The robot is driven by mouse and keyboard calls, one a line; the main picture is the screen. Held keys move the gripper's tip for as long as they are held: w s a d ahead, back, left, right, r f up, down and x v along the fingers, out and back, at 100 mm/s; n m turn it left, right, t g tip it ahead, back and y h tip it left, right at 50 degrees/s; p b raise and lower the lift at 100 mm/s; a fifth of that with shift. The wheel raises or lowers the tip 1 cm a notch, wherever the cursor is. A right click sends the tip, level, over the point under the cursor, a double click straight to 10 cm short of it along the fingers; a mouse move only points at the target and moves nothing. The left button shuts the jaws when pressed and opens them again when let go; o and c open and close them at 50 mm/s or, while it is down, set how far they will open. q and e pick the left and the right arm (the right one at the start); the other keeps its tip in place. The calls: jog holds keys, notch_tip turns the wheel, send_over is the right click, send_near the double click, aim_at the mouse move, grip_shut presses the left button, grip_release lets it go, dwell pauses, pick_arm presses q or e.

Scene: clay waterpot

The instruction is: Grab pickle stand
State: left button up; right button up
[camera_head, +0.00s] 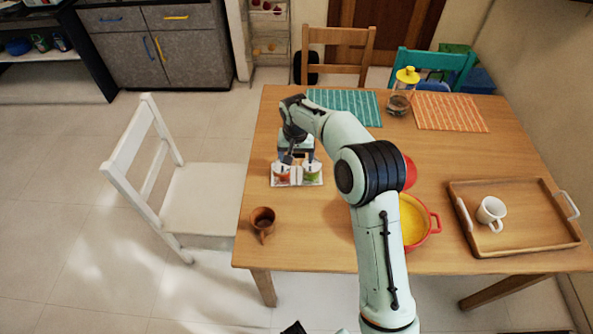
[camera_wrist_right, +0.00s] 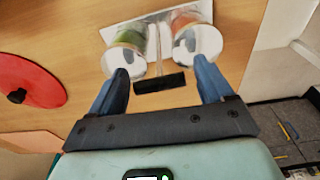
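The pickle stand (camera_head: 297,184) is a white tray with two lidded jars, one reddish and one green, on the wooden table's left part. My right gripper (camera_head: 299,157) is over the stand, pointing down. In the right wrist view the stand (camera_wrist_right: 155,35) lies just beyond my fingertips, and its dark handle bar (camera_wrist_right: 160,83) shows between my two blue fingers (camera_wrist_right: 161,82). The fingers are apart and I see gaps on both sides of the bar.
A brown clay cup (camera_head: 262,222) stands near the table's front left. A red pot (camera_head: 425,235) with yellow contents is partly behind my right arm. A wooden tray (camera_head: 540,210) holds a white mug (camera_head: 491,211). A white chair (camera_head: 150,180) stands left of the table.

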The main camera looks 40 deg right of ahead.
grip_shut()
jog(key=shift+r, duration=0.1)
